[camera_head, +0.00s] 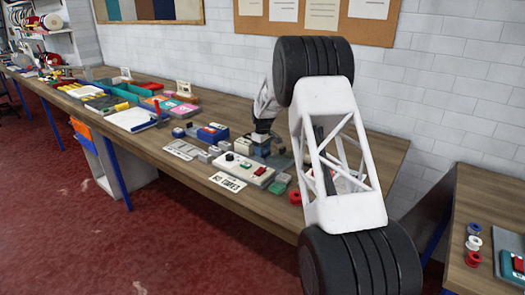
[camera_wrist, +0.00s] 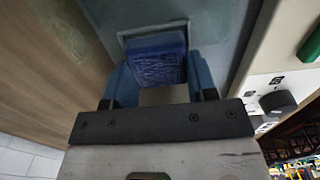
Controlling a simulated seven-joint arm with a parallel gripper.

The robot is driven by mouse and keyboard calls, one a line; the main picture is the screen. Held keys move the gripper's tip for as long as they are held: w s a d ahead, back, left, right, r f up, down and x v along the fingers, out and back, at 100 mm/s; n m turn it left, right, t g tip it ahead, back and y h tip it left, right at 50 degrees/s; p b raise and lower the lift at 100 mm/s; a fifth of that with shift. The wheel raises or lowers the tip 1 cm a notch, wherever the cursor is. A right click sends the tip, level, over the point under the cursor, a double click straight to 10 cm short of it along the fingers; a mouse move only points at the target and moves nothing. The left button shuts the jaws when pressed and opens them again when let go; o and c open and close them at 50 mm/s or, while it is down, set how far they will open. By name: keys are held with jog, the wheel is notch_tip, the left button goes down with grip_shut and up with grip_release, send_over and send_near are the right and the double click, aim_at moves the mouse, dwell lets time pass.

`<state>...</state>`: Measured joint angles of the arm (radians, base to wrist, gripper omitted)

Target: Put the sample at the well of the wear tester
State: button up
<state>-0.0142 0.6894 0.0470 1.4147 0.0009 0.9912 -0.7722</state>
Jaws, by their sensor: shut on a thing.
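The sample is a blue textured square block (camera_wrist: 157,60), seen between my gripper's blue fingers in the wrist view. My gripper (camera_wrist: 162,75) is shut on it. The sample lies against the square-edged well (camera_wrist: 128,38) in the wear tester's grey plate (camera_wrist: 220,50), and its far edge is near the well's rim. I cannot tell whether it is inside the well or just above it. In the head view my gripper (camera_head: 259,146) is low over the plate, and the sample is hidden.
A "60 cycles" card (camera_head: 228,182) lies in front of the control box. A blue and red device (camera_head: 212,133) and grey blocks stand to the left. The wall is behind.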

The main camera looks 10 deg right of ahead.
jog(key=shift+f, duration=0.1)
jog(key=o, duration=0.9)
notch_tip(320, 180, up, 12)
jog(key=shift+r, duration=0.1)
dwell(0.8)
